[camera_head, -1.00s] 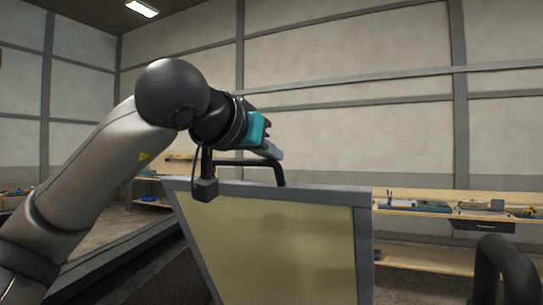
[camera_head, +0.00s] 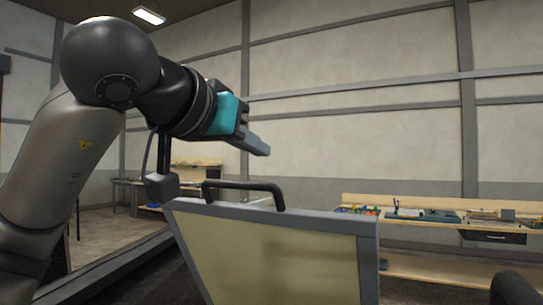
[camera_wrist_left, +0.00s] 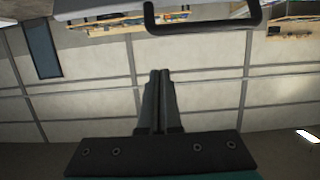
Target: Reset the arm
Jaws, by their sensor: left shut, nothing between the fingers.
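My left gripper (camera_head: 262,149) is raised above the grey-framed console (camera_head: 366,262) in the head view, its fingers pointing right and slightly down. Its fingers are together and empty, as the left wrist view (camera_wrist_left: 160,76) also shows. It is apart from the black handle (camera_head: 243,186) on the console's top edge. In the upside-down left wrist view, the handle (camera_wrist_left: 203,29) hangs at the top, beyond the fingertips. My right gripper is not in view.
A workbench (camera_head: 410,222) with trays and small parts stands along the wall at the right. Another bench (camera_head: 190,172) is at the back left. The space above the console and right of my gripper is clear.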

